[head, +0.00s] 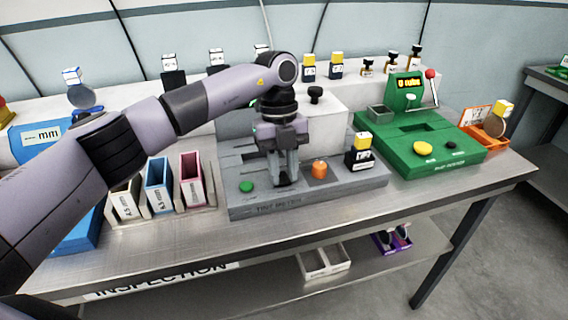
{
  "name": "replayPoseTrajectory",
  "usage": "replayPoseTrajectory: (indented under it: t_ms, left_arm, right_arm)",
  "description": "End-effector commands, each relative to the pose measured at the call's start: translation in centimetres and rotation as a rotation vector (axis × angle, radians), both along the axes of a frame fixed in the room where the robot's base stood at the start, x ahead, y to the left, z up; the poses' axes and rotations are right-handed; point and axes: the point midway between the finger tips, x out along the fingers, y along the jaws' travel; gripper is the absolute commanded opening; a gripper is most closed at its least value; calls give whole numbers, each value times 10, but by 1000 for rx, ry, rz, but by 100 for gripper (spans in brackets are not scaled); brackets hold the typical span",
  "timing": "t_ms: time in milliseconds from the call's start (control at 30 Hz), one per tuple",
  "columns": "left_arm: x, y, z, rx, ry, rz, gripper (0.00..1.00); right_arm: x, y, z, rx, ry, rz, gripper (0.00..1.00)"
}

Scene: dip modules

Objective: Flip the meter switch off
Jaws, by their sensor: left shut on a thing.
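The grey test meter (300,205) sits at the middle of the bench's front. It has a green button (246,186) at its left and an orange knob (319,167) to the right. My left gripper (284,180) points down at the meter's top between these two. It is shut on a small dark part there, probably the meter switch, which its fingers mostly hide. I cannot tell the switch's position. My right gripper is not in the picture.
A green machine (430,150) with a yellow button and a red-topped lever stands right of the meter. Pink, blue and pale bins (193,180) stand to its left. A yellow-topped black module (360,152) sits at the meter's right end. The bench's front strip (330,218) is clear.

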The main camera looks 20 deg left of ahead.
Motion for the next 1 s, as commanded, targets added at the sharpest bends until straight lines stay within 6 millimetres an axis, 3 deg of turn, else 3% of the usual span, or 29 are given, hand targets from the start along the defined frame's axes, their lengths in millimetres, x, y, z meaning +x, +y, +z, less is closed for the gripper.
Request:
replayPoseTrajectory:
  t_ms: [400, 433, 500, 833, 1000]
  left_arm:
    - [1, 1, 1, -13, 14, 1, 0]
    - [1, 1, 1, -13, 14, 1, 37]
    - [1, 1, 1, -13, 14, 1, 53]
    - [2, 1, 4, -13, 12, 1, 53]
    - [7, 4, 26, -14, 10, 1, 53]
  right_arm:
    - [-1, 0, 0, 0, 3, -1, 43]
    - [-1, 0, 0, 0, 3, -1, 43]
    - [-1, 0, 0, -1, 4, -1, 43]
    - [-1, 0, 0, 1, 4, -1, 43]
    - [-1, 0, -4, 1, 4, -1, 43]
